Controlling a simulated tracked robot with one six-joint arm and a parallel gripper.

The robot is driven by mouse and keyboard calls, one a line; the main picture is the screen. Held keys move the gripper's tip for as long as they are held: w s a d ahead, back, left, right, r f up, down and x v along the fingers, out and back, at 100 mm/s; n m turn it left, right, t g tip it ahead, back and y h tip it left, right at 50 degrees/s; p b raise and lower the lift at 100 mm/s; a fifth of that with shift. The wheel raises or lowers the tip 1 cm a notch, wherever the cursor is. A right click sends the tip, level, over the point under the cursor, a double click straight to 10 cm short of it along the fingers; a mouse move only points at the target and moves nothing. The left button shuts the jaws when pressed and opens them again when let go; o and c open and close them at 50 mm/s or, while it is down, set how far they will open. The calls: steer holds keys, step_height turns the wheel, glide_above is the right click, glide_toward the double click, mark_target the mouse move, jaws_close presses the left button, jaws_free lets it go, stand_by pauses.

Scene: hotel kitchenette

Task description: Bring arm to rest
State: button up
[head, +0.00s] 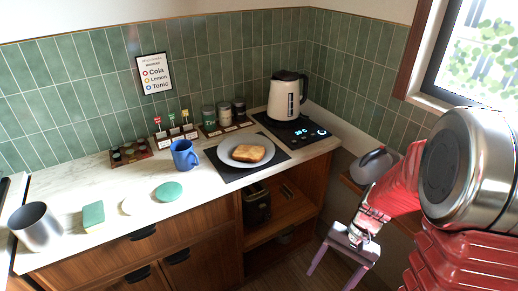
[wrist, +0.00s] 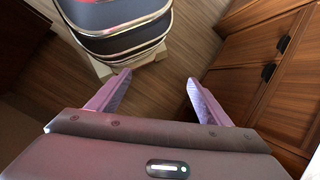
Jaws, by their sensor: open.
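My red arm (head: 395,192) reaches down on the right side of the head view, in front of the counter's right end. My gripper (head: 329,281) hangs below counter height over the floor, its two purple fingers spread apart. In the wrist view my gripper (wrist: 158,78) is open, with only wooden floor (wrist: 185,45) showing between the fingertips. It holds nothing and appears apart from the furniture.
The marble counter (head: 70,184) holds a kettle (head: 284,97), a plate (head: 229,155) with toast (head: 248,153), a blue mug (head: 184,157) and a metal cup (head: 36,227). An open shelf (head: 275,214) is below. Cabinet doors (wrist: 275,65) stand right of my gripper in the wrist view.

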steer(key=s+a+r+n+t+h, duration=0.1)
steer(key=s+r+n+t+h, duration=0.1)
steer(key=r, duration=0.9)
steer(key=s+a+r+n+t+h, duration=0.2)
steer(key=s+r+n+t, duration=0.2)
steer(key=r, duration=0.8)
steer(key=shift+s+a+r+t, duration=0.2)
steer(key=shift+a+t, duration=0.1)
steer(key=shift+t, duration=0.9)
